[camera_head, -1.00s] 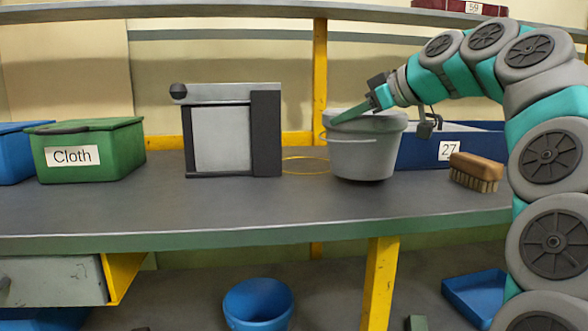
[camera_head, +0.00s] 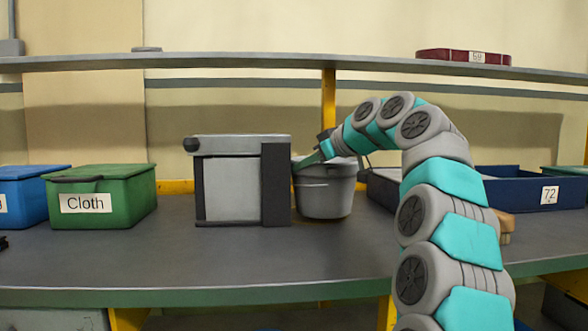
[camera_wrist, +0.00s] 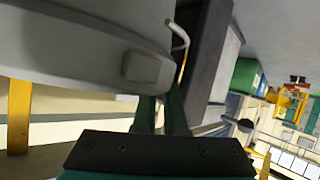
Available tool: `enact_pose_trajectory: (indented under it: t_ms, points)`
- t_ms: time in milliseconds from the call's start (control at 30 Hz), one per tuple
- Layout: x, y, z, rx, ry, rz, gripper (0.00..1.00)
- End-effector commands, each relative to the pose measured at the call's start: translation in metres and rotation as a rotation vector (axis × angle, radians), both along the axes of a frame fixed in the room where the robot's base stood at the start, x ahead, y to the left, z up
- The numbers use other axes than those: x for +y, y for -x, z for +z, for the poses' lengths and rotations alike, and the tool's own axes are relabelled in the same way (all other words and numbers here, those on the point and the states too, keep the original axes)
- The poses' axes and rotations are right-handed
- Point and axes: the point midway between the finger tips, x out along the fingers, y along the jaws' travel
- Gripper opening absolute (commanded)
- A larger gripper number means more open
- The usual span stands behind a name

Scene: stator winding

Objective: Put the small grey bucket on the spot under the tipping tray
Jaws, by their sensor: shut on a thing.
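The small grey bucket (camera_head: 326,192) is upright, just right of the grey device with a dark frame (camera_head: 231,188), which I take for the tipping tray. My gripper (camera_head: 312,160) is shut on the bucket's rim at its upper left. In the wrist view the bucket (camera_wrist: 65,45) fills the upper left, close to my gripper's fingers (camera_wrist: 163,115). I cannot tell whether its base touches the bench. The yellow ring seen on the bench earlier does not show now.
A green box labelled Cloth (camera_head: 100,197) and a blue box (camera_head: 32,192) stand left on the bench (camera_head: 190,262). Dark blue trays (camera_head: 515,186) stand at the right. A brush (camera_head: 506,226) is partly hidden by my arm. The bench front is clear.

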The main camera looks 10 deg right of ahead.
Motion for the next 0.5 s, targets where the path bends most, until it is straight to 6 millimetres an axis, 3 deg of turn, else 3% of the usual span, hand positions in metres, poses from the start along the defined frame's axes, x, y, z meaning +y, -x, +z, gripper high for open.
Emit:
enact_pose_trajectory:
  t_ms: [500]
  points:
    - [0.021,-0.027,-0.001,0.0,0.0,0.001,0.0]
